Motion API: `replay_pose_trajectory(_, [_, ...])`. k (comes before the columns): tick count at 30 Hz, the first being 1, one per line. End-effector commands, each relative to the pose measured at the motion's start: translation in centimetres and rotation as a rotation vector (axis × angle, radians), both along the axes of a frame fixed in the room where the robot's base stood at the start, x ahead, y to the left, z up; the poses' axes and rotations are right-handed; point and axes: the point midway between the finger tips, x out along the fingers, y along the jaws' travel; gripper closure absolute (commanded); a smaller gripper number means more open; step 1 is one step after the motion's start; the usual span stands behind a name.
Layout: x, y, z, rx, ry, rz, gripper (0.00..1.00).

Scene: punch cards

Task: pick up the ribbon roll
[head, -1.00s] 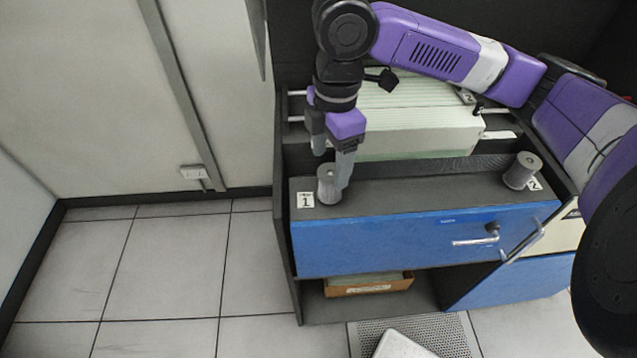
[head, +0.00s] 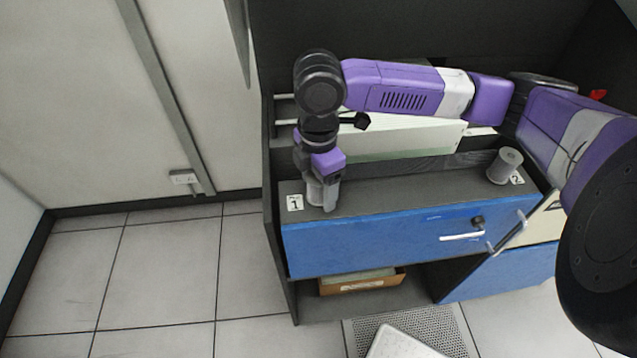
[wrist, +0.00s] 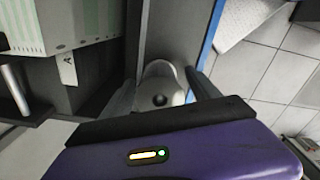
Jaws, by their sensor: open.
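A grey ribbon roll (head: 315,191) stands upright on the dark top of the cabinet, beside the label marked 1. It also shows in the wrist view (wrist: 161,80), seen from above with its dark centre hole. My gripper (head: 321,197) points down over this roll and is open. In the wrist view, its fingers (wrist: 160,90) lie on either side of the roll; whether they touch it I cannot tell. A second, similar grey roll (head: 504,166) stands at the right end of the top, by the label marked 2.
The cabinet has a blue front (head: 380,243) with a handle. A pale ribbed block of cards (head: 400,136) stands behind the top. A cardboard box (head: 362,283) sits on the lower shelf. The top between the two rolls is clear.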

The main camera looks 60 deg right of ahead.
Motion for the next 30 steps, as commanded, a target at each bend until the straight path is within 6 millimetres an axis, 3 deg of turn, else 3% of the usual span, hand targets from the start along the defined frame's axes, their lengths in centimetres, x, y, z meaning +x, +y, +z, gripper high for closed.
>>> replay_pose_trajectory(3, [0.0,0.0,0.0,0.0,0.0,0.0,0.33])
replay_pose_trajectory(13, [0.0,0.0,0.0,0.0,0.0,-0.001,0.98])
replay_pose_trajectory(23, [0.0,0.0,0.3,0.0,-0.001,-0.001,1.0])
replay_pose_trajectory(30, [0.1,0.0,2.3,-0.001,-0.002,0.0,1.0])
